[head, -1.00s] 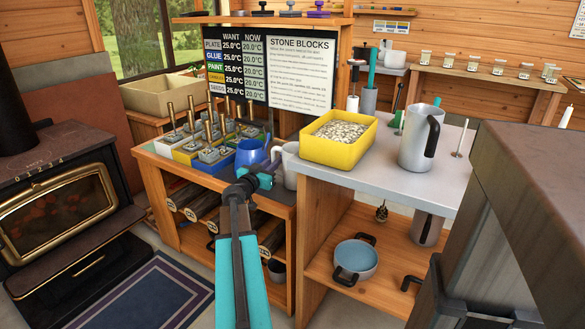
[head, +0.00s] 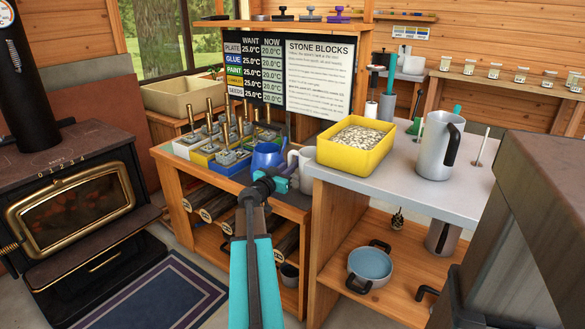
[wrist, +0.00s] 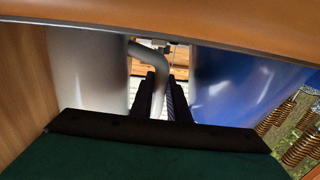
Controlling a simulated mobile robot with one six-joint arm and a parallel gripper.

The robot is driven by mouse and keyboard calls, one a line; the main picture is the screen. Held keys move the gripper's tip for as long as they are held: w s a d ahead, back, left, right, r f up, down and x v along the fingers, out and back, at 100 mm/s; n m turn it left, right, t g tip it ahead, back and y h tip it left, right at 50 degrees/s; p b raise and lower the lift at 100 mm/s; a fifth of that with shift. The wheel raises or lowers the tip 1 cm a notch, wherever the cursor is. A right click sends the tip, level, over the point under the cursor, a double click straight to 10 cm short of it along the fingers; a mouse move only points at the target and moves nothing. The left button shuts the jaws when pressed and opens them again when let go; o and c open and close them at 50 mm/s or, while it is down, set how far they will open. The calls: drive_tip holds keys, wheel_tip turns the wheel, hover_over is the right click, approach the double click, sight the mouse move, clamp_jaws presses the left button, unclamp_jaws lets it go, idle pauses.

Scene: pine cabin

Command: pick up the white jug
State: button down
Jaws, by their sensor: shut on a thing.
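The white jug (head: 305,168) stands at the right end of the stone-block bench, beside the yellow tray's counter. Part of it is hidden behind my gripper and the counter edge. In the wrist view the pale jug body (wrist: 88,75) fills the left side, and its curved handle runs between my fingers. My gripper (head: 280,176) is shut on that handle; the fingers also show in the wrist view (wrist: 163,92). I cannot tell whether the jug's base is clear of the bench. A blue jug (head: 266,156) stands just left of it, and its side (wrist: 235,85) is close to my fingers.
A yellow tray of pale seeds (head: 353,148) and a tall grey metal jug (head: 437,148) stand on the right counter (head: 400,180). Stone blocks with brass handles (head: 232,150) crowd the bench to the left. A stove (head: 75,200) stands far left. The rug area is open floor.

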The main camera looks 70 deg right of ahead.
sight(289, 158)
drive_tip(key=shift+r, duration=0.3)
drive_tip(key=shift+r+p, duration=0.4)
drive_tip(key=shift+r, duration=1.15)
drive_tip(key=w+a+p, duration=0.2)
drive_tip(key=w+a, duration=0.1)
drive_tip(key=a, duration=1.2)
drive_tip(key=shift+w+a+p, duration=0.1)
drive_tip(key=shift+a+p, duration=0.15)
drive_tip(key=shift+p, duration=2.35)
drive_tip(key=shift+a+p, duration=1.1)
drive_tip(key=shift+p, duration=3.6)
drive_tip(key=shift+w, duration=0.15)
